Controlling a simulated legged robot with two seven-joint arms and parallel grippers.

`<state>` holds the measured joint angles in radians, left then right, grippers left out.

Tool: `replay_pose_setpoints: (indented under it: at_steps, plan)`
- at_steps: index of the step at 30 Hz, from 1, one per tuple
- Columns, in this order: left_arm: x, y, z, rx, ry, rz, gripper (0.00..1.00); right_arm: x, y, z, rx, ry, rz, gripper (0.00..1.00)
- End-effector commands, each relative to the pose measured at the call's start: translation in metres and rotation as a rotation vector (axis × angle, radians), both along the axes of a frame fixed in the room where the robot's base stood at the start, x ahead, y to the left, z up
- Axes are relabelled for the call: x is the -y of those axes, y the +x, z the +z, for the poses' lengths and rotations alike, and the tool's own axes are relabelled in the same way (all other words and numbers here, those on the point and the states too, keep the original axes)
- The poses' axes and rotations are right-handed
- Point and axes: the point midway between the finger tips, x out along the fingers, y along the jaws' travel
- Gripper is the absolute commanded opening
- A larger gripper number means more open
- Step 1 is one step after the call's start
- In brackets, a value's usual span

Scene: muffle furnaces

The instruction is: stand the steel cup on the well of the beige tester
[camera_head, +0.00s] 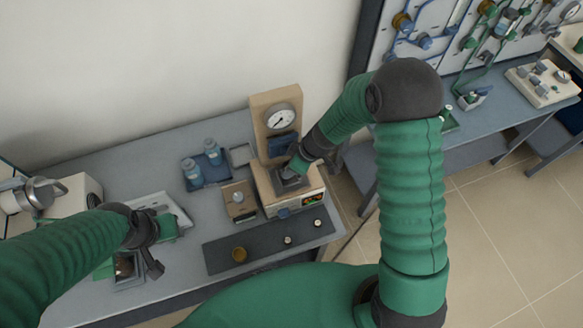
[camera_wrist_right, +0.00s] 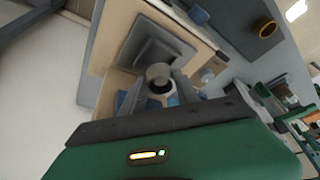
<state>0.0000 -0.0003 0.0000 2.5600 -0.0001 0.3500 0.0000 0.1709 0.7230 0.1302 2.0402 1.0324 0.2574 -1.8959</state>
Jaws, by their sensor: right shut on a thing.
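The beige tester (camera_head: 267,103) stands at the back right of the bench, with a round dial on its column. Its well is a grey square recess (camera_wrist_right: 147,45) on the base. My right gripper (camera_wrist_right: 160,88) is shut on the steel cup (camera_wrist_right: 158,73) and holds it at the well, near the recess edge in the wrist view. I cannot tell whether the cup touches the well. In the head view the right gripper (camera_head: 291,174) covers the cup. My left gripper (camera_head: 150,262) is over the bench's left front; its jaw opening is unclear.
A dark mat (camera_head: 265,248) with a brass cup (camera_head: 239,254) and small weights lies in front of the tester. A small beige box (camera_head: 239,200) and a blue tray (camera_head: 207,172) with bottles stand left of it. A white tray (camera_head: 150,203) is farther left.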

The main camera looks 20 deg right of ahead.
Motion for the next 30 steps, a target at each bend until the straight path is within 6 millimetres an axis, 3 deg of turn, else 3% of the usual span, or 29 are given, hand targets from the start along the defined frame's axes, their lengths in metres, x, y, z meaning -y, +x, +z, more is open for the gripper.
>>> replay_pose_setpoints:
  at_steps: [6, 14, 15, 19, 30]
  plan:
    - [0.000, 0.000, -0.001, 0.000, 0.000, 0.000, 0.36, 0.002, 0.000, -0.024, -0.002, 0.000, -0.003, 0.00]
    - [0.000, 0.000, -0.002, 0.000, 0.000, 0.000, 0.36, 0.001, 0.000, -0.025, 0.001, -0.001, -0.002, 0.00]
    - [0.000, 0.000, -0.002, 0.000, 0.000, 0.000, 0.36, 0.001, 0.000, -0.025, 0.001, -0.001, -0.002, 0.39]
    - [0.000, 0.000, -0.002, 0.000, 0.000, 0.000, 0.36, 0.001, 0.000, -0.025, 0.000, 0.000, -0.001, 0.56]
    - [0.000, 0.000, -0.001, 0.000, 0.000, 0.000, 0.36, 0.002, -0.001, -0.021, 0.002, -0.002, -0.001, 0.58]
